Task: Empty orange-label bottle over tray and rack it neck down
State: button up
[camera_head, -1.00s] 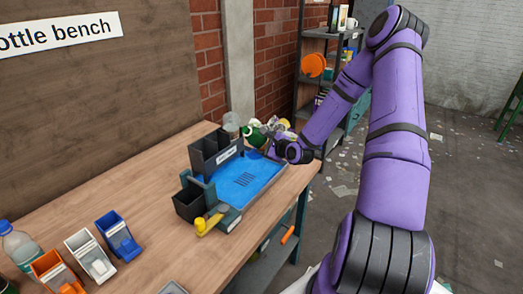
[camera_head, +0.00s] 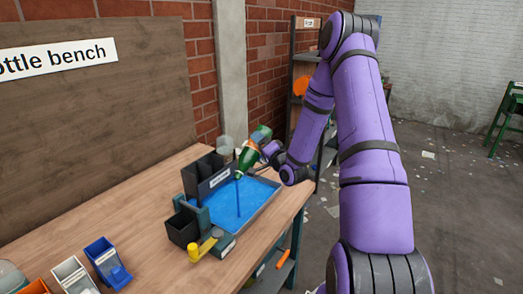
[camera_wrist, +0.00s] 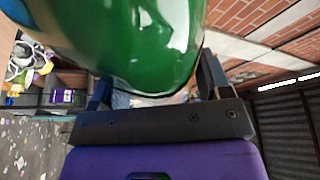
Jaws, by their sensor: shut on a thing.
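A green bottle (camera_head: 247,157) with an orange label is tilted neck down and to the left above the blue tray (camera_head: 258,203). A thin dark line, which looks like a stream of liquid, runs from its mouth down to the tray. My gripper (camera_head: 266,150) is shut on the bottle's body, right of the tray's back part. In the wrist view the green bottle (camera_wrist: 140,45) fills the space between the two dark fingers; its neck and label are hidden there. The dark rack (camera_head: 203,178) with open compartments stands along the tray's left side.
A black box (camera_head: 183,228) and a yellow-handled thing (camera_head: 203,248) stand by the tray's front left. A clear container (camera_head: 226,145) stands behind the rack. Small blue (camera_head: 107,262), white and orange bins sit at the front left. The bench between them is clear.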

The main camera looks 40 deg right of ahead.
aim_at(253, 146)
jog(key=shift+a+r+n+t, duration=0.25)
jog(key=shift+r+n, duration=0.2)
jog(key=shift+n, duration=0.45)
jog(key=n, duration=0.1)
jog(key=n+y, duration=0.1)
jog(key=a+r+n, duration=0.1)
jog(key=shift+s+t+y, duration=0.25)
jog(key=shift+y, duration=0.15)
jog(key=a+n+y, duration=0.1)
jog(key=n, duration=0.1)
jog(key=a+r+n+y, duration=0.1)
jog(key=n, duration=0.1)
jog(key=s+n+y, duration=0.1)
jog(key=n, duration=0.1)
jog(key=shift+a+r+n, duration=0.2)
jog(key=shift+a+n, duration=0.2)
jog(key=shift+s+a+r+n+y, duration=0.1)
jog(key=shift+a+n+y, duration=0.25)
jog(key=shift+n, duration=0.4)
jog(key=shift+s+a+r+n+y, duration=0.1)
jog(key=shift+a+r+n+y, duration=0.1)
jog(key=shift+n+y, duration=0.4)
jog(key=shift+s+a+r+n+y, duration=0.1)
jog(key=shift+a+n+y, duration=0.2)
jog(key=shift+n, duration=0.55)
